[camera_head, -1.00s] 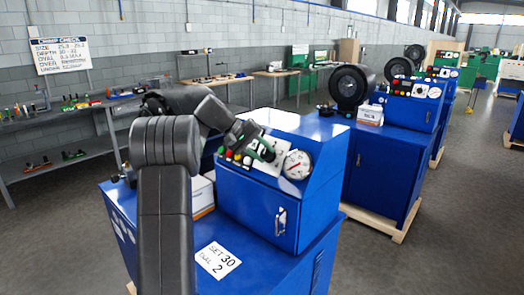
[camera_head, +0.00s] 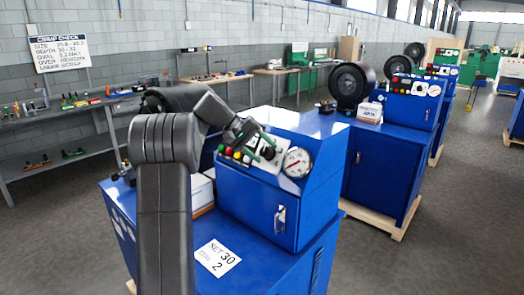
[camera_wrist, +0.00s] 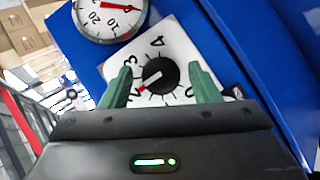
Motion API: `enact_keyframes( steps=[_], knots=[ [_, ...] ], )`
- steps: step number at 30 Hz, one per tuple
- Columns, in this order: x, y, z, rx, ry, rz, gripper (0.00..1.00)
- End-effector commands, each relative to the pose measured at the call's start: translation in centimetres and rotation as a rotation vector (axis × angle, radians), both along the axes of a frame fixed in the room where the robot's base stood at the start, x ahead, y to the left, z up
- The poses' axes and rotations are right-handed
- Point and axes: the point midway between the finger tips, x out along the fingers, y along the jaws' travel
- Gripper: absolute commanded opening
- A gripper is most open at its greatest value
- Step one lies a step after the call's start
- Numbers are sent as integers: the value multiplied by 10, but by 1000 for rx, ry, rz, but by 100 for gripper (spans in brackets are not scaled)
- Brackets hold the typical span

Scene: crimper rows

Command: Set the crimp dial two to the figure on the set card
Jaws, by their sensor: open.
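The crimp dial is a black knob (camera_wrist: 162,76) with a red pointer mark on a white scale plate (camera_wrist: 176,37). In the wrist view the red mark points to the lower left, below the figure 3. The figure at the mark is hidden or unclear; a 4 shows at the top. My gripper (camera_wrist: 162,86) is open, with one green finger on each side of the knob and gaps visible. In the head view my gripper (camera_head: 258,146) is at the blue machine's sloped panel. The set card (camera_head: 217,258) reads "SET 30, DIAL 2" and lies on the machine's blue top.
A round gauge (camera_head: 297,163) sits beside the scale plate, close to my gripper; it also shows in the wrist view (camera_wrist: 108,14). Coloured buttons (camera_head: 236,154) lie left of the dial. A second blue machine (camera_head: 385,165) stands behind to the right. Open floor lies at the right.

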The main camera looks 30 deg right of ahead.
Motion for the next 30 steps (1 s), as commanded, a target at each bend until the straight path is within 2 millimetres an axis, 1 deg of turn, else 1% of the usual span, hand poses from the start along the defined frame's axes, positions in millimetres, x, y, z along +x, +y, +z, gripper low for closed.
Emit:
enact_keyframes(
  steps=[5, 12, 18, 24, 30],
  knots=[
    [9, 17, 17, -1, -4, 3, 56],
    [27, 54, 56, -1, -4, 2, 56],
    [38, 77, 81, -1, -1, 1, 56],
    [42, 87, 92, 1, 0, 1, 56],
    [42, 88, 93, 2, 1, 0, 56]
  ],
)
